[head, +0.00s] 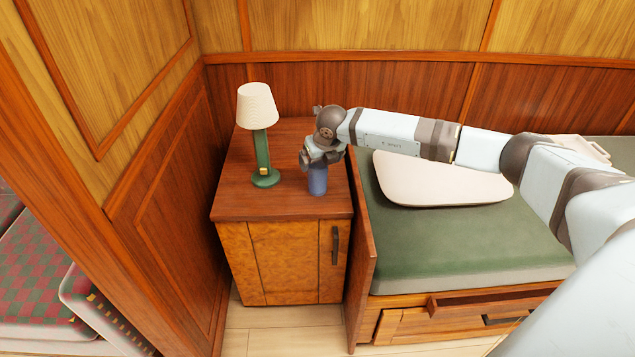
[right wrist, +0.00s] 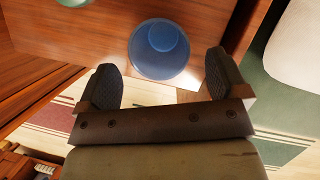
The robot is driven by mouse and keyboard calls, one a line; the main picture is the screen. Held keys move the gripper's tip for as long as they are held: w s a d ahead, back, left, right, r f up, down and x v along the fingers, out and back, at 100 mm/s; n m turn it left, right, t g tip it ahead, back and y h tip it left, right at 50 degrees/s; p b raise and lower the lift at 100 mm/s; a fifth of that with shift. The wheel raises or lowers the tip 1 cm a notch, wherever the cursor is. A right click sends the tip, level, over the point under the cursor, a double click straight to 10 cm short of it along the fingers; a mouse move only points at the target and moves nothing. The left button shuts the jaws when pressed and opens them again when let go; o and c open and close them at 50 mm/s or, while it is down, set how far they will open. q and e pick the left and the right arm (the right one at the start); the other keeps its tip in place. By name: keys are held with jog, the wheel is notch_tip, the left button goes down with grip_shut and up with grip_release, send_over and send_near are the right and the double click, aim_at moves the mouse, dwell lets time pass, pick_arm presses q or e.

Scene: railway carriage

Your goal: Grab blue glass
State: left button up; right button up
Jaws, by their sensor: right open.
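The blue glass (head: 318,180) stands upright on the wooden bedside cabinet (head: 283,207), near its right front. My right gripper (head: 313,158) is directly above the glass in the head view and hides its upper part. In the right wrist view the blue glass (right wrist: 160,48) is seen from above, with its round rim just beyond and between the fingertips. My right gripper (right wrist: 165,75) is open, with one finger on each side and nothing held. My left gripper is not in view.
A green lamp (head: 263,162) with a cream shade stands on the cabinet left of the glass. A wooden bed side panel (head: 362,225) rises right of the cabinet. A bed with green cover (head: 440,240) and white pillow (head: 440,185) lies under my right arm.

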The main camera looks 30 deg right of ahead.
aim_at(317, 177)
jog(key=b+x, duration=0.1)
jog(key=x, duration=0.4)
jog(key=shift+f, duration=0.4)
jog(key=shift+s, duration=0.1)
jog(key=c, duration=1.1)
